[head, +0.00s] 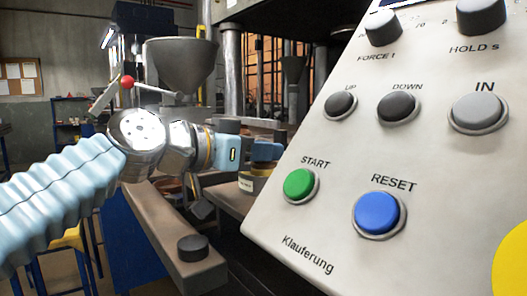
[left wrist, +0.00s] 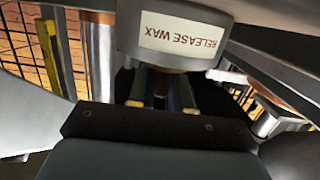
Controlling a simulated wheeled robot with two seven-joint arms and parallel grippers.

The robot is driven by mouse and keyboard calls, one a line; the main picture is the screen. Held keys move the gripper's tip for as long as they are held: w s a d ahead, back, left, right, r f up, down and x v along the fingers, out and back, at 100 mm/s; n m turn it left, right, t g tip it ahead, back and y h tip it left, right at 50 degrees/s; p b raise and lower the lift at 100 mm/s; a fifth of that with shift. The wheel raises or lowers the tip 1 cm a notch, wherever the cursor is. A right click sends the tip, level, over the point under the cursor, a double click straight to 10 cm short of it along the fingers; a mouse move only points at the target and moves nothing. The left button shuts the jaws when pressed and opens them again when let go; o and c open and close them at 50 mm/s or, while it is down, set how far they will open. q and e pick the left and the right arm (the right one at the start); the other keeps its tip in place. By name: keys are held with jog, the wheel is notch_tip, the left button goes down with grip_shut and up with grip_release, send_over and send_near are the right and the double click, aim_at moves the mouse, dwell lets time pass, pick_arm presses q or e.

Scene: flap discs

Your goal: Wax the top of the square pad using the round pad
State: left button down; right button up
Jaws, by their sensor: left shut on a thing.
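My left gripper (head: 250,151) reaches in from the left behind the control panel, its light blue fingers partly hidden by the panel edge. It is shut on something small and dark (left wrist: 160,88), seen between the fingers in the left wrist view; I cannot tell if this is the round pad. A grey container labelled RELEASE WAX (left wrist: 180,36) is close beyond the fingers, with its lettering upside down. A small tin with a white label (head: 246,184) shows just below the gripper in the head view. I cannot make out the square pad. My right gripper is not in view.
A large tilted control panel (head: 340,235) with buttons and knobs fills the right side, close to my gripper. A brownish beam (head: 165,222) with a dark round knob (head: 193,248) lies below my arm. A grey funnel (head: 180,62) and a press column (head: 233,70) stand behind.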

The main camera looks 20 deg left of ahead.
pick_arm(q)
jog(key=shift+f, duration=0.2)
dwell(0.3)
notch_tip(320, 180, up, 3)
jog(key=shift+f+p, duration=0.1)
jog(key=shift+p, duration=1.05)
notch_tip(320, 180, up, 2)
jog(key=shift+r+p, duration=0.15)
jog(key=shift+p, duration=0.25)
jog(key=shift+r, duration=1.1)
